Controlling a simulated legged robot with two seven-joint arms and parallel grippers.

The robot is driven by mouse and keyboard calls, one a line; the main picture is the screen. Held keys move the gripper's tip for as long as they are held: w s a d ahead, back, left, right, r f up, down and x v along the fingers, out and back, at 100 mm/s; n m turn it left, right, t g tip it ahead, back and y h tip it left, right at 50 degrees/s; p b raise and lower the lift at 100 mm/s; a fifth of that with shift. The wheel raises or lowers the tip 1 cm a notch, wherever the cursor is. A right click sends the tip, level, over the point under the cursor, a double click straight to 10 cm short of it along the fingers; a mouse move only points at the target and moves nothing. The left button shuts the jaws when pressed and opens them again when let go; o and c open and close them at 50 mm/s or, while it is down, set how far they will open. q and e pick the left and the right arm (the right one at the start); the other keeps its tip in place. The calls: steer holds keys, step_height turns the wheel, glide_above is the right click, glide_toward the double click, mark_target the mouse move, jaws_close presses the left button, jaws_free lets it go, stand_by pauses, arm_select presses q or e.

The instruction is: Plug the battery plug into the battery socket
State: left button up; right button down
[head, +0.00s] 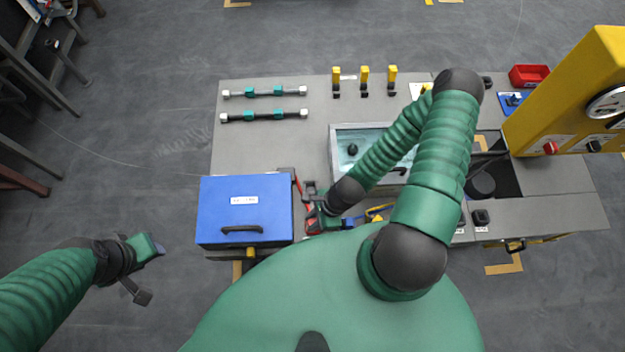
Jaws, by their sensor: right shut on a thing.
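My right gripper (312,206) is low beside the right edge of the blue box (244,202), at the front of the grey bench. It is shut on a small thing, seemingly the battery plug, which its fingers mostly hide. A thin red piece (298,186), perhaps its lead, runs between the box's back right corner and the gripper. I cannot pick out the battery socket for certain. My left gripper (146,269) is open and empty over the floor, left of the bench.
A pale-rimmed tray (332,152) lies behind my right forearm. Several yellow-handled pieces (365,80) stand along the back edge. A yellow gauge housing (575,95) and red bin (528,76) are at right.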

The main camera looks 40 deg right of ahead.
steer(key=c, duration=1.2)
jaws_free()
steer(key=shift+o, duration=0.2)
steer(key=p+v, duration=0.7)
steer(key=v, duration=0.9)
steer(key=shift+r+p, duration=0.3)
steer(key=shift+r, duration=0.05)
steer(key=shift+d, duration=0.2)
